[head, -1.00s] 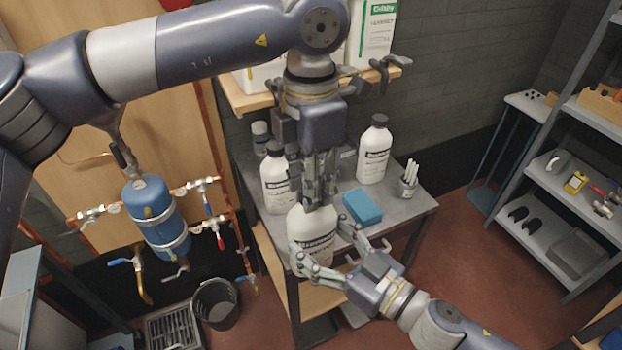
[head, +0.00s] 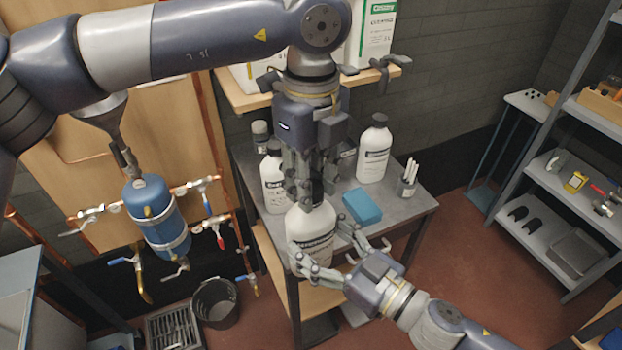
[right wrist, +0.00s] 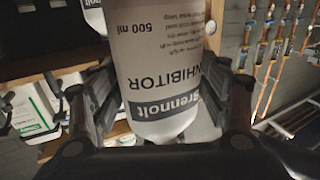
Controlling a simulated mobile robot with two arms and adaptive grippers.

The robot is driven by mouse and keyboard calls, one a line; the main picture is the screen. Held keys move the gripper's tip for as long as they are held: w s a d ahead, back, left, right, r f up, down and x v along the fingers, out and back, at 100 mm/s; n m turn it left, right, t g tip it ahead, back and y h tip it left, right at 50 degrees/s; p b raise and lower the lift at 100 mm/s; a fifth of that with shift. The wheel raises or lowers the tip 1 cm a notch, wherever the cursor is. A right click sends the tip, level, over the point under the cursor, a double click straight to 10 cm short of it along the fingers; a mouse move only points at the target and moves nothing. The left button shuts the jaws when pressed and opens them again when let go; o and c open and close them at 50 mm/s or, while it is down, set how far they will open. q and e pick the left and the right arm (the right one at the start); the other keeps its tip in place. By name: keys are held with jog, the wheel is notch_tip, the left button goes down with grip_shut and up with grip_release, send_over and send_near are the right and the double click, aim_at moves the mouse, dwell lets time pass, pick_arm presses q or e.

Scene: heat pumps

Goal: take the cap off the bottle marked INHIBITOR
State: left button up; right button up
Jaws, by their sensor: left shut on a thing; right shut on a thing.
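The white bottle (head: 309,224) stands upright at the table's front edge in the head view. In the right wrist view its label (right wrist: 158,78) reads INHIBITOR, upside down. My right gripper (head: 326,248) is shut around the bottle's body from the front right; its fingers flank the bottle in the right wrist view. My left gripper (head: 311,196) points down from above and is shut on the dark cap (head: 316,189) at the bottle's top. The fingers hide much of the cap and neck, so I cannot tell whether the cap sits loose or tight.
Two other white bottles with dark caps, one behind left (head: 273,184) and one behind right (head: 374,154), stand on the grey table (head: 405,212). A blue sponge (head: 362,206) and a cup of white sticks (head: 407,185) are at right. A wooden shelf (head: 240,101) is above.

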pick_arm(q)
jog(key=shift+w+a+n, duration=0.15)
jog(key=shift+n, duration=0.35)
pick_arm(e)
jog(key=shift+r, duration=0.1)
jog(key=shift+d, duration=0.1)
pick_arm(q)
jog(key=shift+r, duration=0.15)
pick_arm(e)
jog(key=shift+w, duration=0.1)
pick_arm(q)
jog(key=shift+r, duration=1)
